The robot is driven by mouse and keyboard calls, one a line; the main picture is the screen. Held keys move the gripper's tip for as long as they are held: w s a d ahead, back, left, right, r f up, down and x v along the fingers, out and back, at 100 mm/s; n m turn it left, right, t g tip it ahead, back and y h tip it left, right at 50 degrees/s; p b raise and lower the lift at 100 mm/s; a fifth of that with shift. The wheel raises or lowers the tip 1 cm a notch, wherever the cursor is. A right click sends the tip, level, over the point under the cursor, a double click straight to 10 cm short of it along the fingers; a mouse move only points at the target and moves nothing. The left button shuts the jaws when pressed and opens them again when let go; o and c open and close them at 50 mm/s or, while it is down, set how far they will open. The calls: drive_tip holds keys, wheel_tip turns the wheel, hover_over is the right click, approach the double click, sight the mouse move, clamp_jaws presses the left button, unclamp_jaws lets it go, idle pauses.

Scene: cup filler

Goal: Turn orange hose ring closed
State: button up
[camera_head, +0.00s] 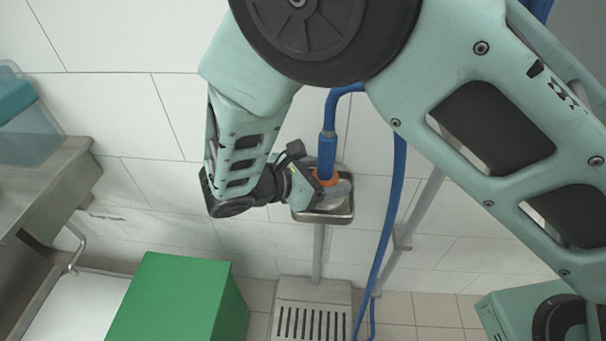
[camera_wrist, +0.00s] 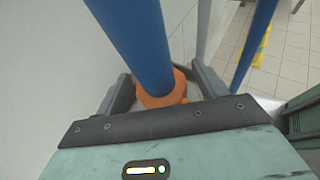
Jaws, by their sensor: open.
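The orange hose ring (camera_head: 327,180) sits at the lower end of a thick blue hose (camera_head: 327,150), above a small metal tray (camera_head: 342,213) on a stand. In the wrist view the orange ring (camera_wrist: 162,92) lies below the blue hose (camera_wrist: 135,40), between the two dark fingers of my gripper (camera_wrist: 160,88). My gripper (camera_head: 328,186) is open around the ring, one finger on each side. I cannot tell whether either finger touches it. The ring's lower side and part of the tray are hidden by my gripper.
A second blue hose run (camera_head: 388,235) hangs to the right, beside a slanted grey pole (camera_head: 420,210). A green box (camera_head: 165,300) stands at lower left, near a steel counter (camera_head: 50,180) with a clear bin (camera_head: 25,120). A slotted base (camera_head: 312,305) stands below the tray.

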drive_tip(key=shift+a, duration=0.1)
drive_tip(key=v, duration=1.7)
drive_tip(key=shift+r+b, duration=0.15)
drive_tip(key=shift+b, duration=0.15)
